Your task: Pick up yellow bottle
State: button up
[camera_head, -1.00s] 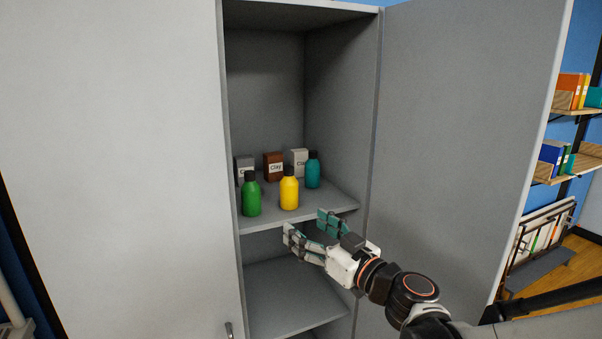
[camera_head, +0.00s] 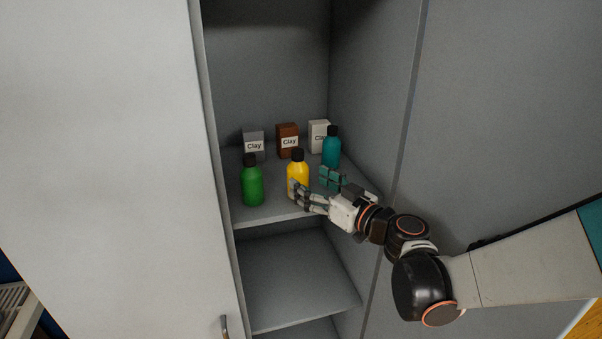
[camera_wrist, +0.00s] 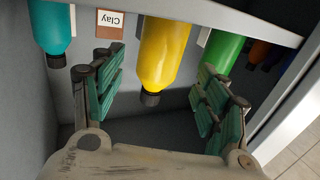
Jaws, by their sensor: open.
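The yellow bottle (camera_head: 297,171) with a black cap stands upright near the front of the cabinet shelf, between the green and teal bottles. My gripper (camera_head: 315,184) is open at its front right, one finger overlapping the bottle's lower part in the head view. In the wrist view, which is upside down, the yellow bottle (camera_wrist: 165,52) shows in the gap between the two spread fingers of my gripper (camera_wrist: 160,100). Its cap points toward the palm. I see no finger clearly touching it.
A green bottle (camera_head: 252,184) stands to the left and a teal bottle (camera_head: 331,147) behind right. Grey (camera_head: 254,144), brown (camera_head: 288,141) and white (camera_head: 319,135) clay boxes stand behind. The cabinet's right side wall (camera_head: 375,90) is close to my arm. The lower shelf (camera_head: 295,280) is empty.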

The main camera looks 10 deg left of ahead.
aim_at(305, 180)
jog(key=shift+w+a+r, duration=0.1)
jog(key=shift+a, duration=0.25)
jog(key=shift+f+p+x, duration=0.2)
jog(key=shift+p+x, duration=0.15)
jog(key=shift+x, duration=0.9)
jog(key=shift+f+p+x, duration=0.15)
jog(key=shift+p+x, duration=0.2)
jog(key=shift+x, duration=0.9)
jog(key=shift+w+d, duration=0.2)
jog(key=c, duration=1.3)
